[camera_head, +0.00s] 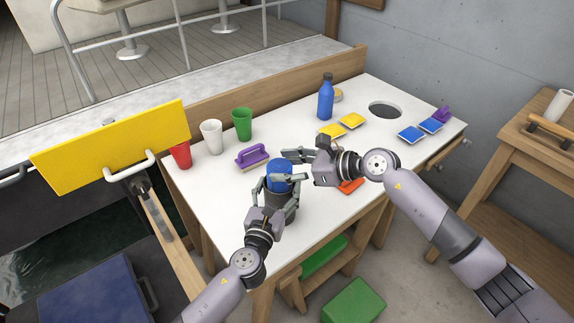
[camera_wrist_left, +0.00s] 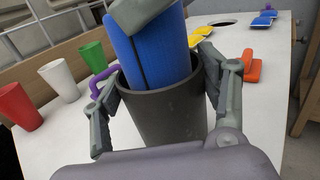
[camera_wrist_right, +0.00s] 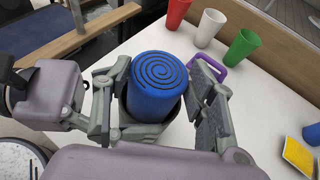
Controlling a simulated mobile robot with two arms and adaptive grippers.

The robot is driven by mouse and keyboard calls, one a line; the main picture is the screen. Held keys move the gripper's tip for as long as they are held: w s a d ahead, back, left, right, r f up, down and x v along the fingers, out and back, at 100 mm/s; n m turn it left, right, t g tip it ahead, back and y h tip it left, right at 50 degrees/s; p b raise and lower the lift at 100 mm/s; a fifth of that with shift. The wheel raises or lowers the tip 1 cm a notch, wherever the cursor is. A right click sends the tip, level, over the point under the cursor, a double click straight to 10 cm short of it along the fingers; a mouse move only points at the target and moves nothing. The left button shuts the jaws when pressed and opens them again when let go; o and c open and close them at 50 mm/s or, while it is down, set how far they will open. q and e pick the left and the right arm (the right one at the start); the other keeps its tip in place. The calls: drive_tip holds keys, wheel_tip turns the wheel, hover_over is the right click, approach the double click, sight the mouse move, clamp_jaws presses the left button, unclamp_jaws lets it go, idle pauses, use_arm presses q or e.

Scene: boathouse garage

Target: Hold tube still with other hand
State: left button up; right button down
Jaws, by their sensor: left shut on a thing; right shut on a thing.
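A dark grey tube (camera_head: 283,211) stands upright near the front edge of the white table. A blue roll (camera_head: 278,166) with a spiral top (camera_wrist_right: 160,70) sits partly inside it and sticks out above the rim. In the left wrist view the tube (camera_wrist_left: 165,112) is clasped between the fingers of my left gripper (camera_wrist_left: 165,100), and the roll (camera_wrist_left: 150,50) leans a little inside. My left gripper (camera_head: 277,193) is shut around the tube's sides. My right gripper (camera_head: 287,166) comes from the right and is shut on the upper part of the roll. The roll's lower end is hidden in the tube.
A purple-handled brush (camera_head: 252,157) lies behind the tube. Red (camera_head: 181,155), white (camera_head: 211,136) and green (camera_head: 242,124) cups stand at the back left. A blue bottle (camera_head: 325,97), yellow and blue pads, and a round hole (camera_head: 386,110) are farther right. An orange item (camera_head: 351,185) lies near the front edge.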

drive_tip(key=c, duration=0.6)
unclamp_jaws()
drive_tip(key=shift+f, duration=0.1)
drive_tip(key=shift+d, duration=0.1)
drive_tip(key=v, duration=1.1)
drive_tip(key=shift+s+d, duration=0.2)
drive_tip(key=shift+d, duration=0.1)
use_arm(q)
drive_tip(key=o, duration=1.3)
drive_tip(key=shift+c, duration=0.2)
drive_tip(key=shift+s, duration=0.1)
